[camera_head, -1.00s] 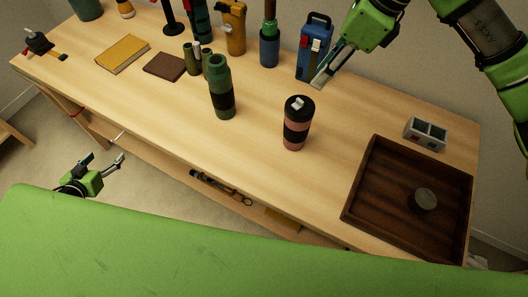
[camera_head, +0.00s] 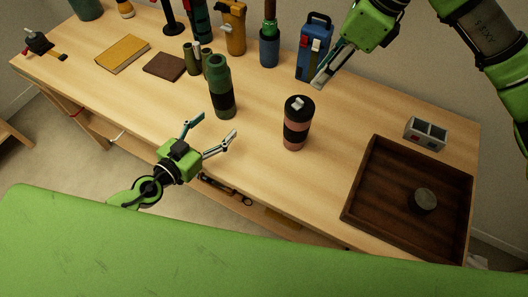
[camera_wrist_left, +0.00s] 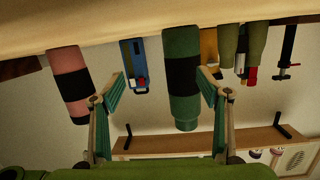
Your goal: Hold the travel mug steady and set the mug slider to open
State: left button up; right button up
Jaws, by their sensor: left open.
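The travel mug (camera_head: 297,128) stands upright on the wooden table, salmon pink with a black band and a black lid. A pale mug slider (camera_head: 298,103) shows on top of the lid; its exact setting is too small to tell. My left gripper (camera_head: 219,126) is open and empty at the table's front edge, left of the mug and apart from it. In the left wrist view, which looks upside down, the mug (camera_wrist_left: 70,86) is at the left, outside the spread fingers. My right gripper (camera_head: 318,84) is above the table behind the mug; its finger gap is not clear.
A green bottle (camera_head: 219,75) stands just beyond my left gripper and appears between its fingers in the left wrist view (camera_wrist_left: 181,65). A dark tray (camera_head: 385,190) lies right of the mug. A blue box (camera_head: 308,68) stands near my right gripper.

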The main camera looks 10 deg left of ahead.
aim_at(298, 119)
pick_arm(q)
jog(key=s+d+r+m+t+h, duration=0.15)
jog(key=s+d, duration=0.25)
jog(key=d, duration=0.4)
jog(key=s+d+r+n+h, duration=0.1)
jog(key=s+d+r+h, duration=0.2)
jog(key=d, duration=0.5)
jog(key=shift+m+y, duration=0.25)
jog(key=shift+y, duration=0.3)
jog(key=x, duration=1.2)
jog(key=shift+d+f, duration=0.1)
jog(key=shift+d, duration=0.25)
